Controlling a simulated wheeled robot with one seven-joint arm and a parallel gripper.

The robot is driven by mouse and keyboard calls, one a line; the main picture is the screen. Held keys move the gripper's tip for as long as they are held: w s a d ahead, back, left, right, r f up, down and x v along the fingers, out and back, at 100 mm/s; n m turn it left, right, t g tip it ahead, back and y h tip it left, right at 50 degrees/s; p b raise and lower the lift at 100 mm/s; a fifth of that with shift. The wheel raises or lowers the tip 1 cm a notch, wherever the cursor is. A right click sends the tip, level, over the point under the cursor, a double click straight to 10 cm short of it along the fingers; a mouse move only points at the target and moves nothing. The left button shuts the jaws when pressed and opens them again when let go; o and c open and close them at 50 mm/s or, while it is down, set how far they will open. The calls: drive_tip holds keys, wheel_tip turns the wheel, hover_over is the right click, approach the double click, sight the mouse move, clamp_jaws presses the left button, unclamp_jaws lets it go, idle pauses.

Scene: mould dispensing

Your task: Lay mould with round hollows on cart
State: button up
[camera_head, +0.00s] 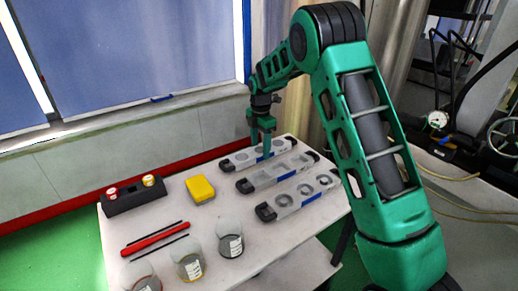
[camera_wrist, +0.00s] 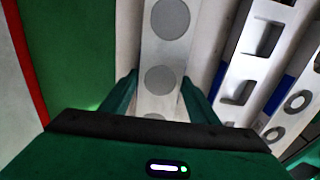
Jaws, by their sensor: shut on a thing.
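The mould with round hollows (camera_head: 242,158) is a pale bar with dark ends at the back of the white cart top (camera_head: 208,233). My gripper (camera_head: 266,150) reaches down over its middle and is shut on it. In the wrist view my gripper's two green fingers (camera_wrist: 158,85) stand on either side of the mould (camera_wrist: 166,47), whose grey round hollows run up the picture. The mould lies at or very near the cart's surface; I cannot tell if it touches. The fingers hide part of it in the head view.
A mould with rectangular hollows (camera_head: 262,180) lies close in front, then one with ring-shaped hollows (camera_head: 295,200). A yellow block (camera_head: 200,189), black holder (camera_head: 135,197), red bar (camera_head: 155,239) and several beakers (camera_head: 230,243) stand left and front. A wall rises behind.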

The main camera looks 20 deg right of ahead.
drive_tip(key=o, duration=1.7)
drive_tip(key=shift+o, duration=0.2)
wheel_tip(320, 180, up, 12)
drive_tip(key=s+d+r+m, duration=0.5)
drive_tip(key=s+d+m, duration=0.2)
drive_tip(key=s+d, duration=0.25)
drive_tip(key=s+d+m, duration=0.4)
drive_tip(key=s+m, duration=0.3)
drive_tip(key=s, duration=0.6)
drive_tip(key=s+d+m, duration=0.4)
drive_tip(key=s+m, duration=0.2)
drive_tip(key=s, duration=0.6)
drive_tip(key=s+f+m, duration=0.4)
drive_tip(key=s+m, duration=0.4)
drive_tip(key=s, duration=0.7)
drive_tip(key=shift+s+a, duration=0.2)
drive_tip(key=shift+s, duration=0.2)
drive_tip(key=shift+f, duration=0.1)
